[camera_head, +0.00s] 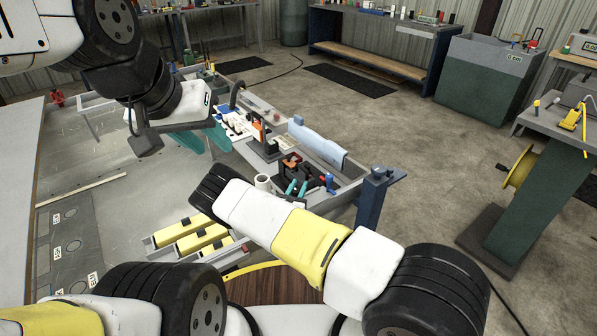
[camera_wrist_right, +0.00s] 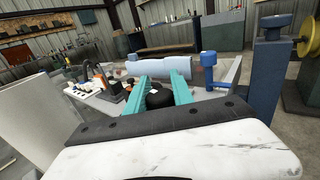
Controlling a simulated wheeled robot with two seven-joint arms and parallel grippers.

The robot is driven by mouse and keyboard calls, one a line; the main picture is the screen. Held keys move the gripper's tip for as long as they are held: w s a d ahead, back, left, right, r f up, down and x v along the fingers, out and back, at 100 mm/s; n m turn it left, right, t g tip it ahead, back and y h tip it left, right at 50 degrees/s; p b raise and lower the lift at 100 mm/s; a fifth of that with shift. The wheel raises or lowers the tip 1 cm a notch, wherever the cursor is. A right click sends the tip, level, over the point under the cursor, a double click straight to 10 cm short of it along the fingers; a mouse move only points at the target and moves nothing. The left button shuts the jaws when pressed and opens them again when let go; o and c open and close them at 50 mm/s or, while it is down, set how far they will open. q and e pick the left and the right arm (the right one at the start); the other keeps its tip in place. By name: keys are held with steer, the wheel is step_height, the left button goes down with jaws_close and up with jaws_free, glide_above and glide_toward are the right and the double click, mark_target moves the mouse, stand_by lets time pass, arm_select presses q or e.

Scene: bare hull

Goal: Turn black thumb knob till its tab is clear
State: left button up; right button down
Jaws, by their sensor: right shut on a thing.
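The black thumb knob (camera_wrist_right: 159,98) shows as a dark round top between the teal fingers of my right gripper (camera_wrist_right: 158,90) in the right wrist view. The fingers are shut on it, one on each side. In the head view my right gripper (camera_head: 296,188) reaches from the lower right into the workbench clutter, its teal tips beside dark parts; I cannot pick out the knob there. The knob's tab cannot be made out in either view. My left gripper (camera_head: 203,142) hangs at the upper left over the bench, teal fingers apart, with nothing seen between them.
A light blue roll (camera_head: 318,145) lies behind my right gripper. Yellow blocks (camera_head: 195,236) sit in a tray. A blue post (camera_head: 373,195) rises at right.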

mark_target(295, 194)
steer(key=shift+a+n+t+y, duration=0.15)
steer(key=shift+n+y, duration=0.35)
steer(key=shift+y, duration=0.25)
steer(key=shift+a+n+t+y, duration=0.15)
steer(key=shift+n+y, duration=0.35)
steer(key=shift+y, duration=0.25)
steer(key=c, duration=1.1)
jaws_free()
steer(key=s, duration=0.5)
steer(key=s+a, duration=0.1)
steer(key=s, duration=0.1)
steer(key=shift+s, duration=0.35)
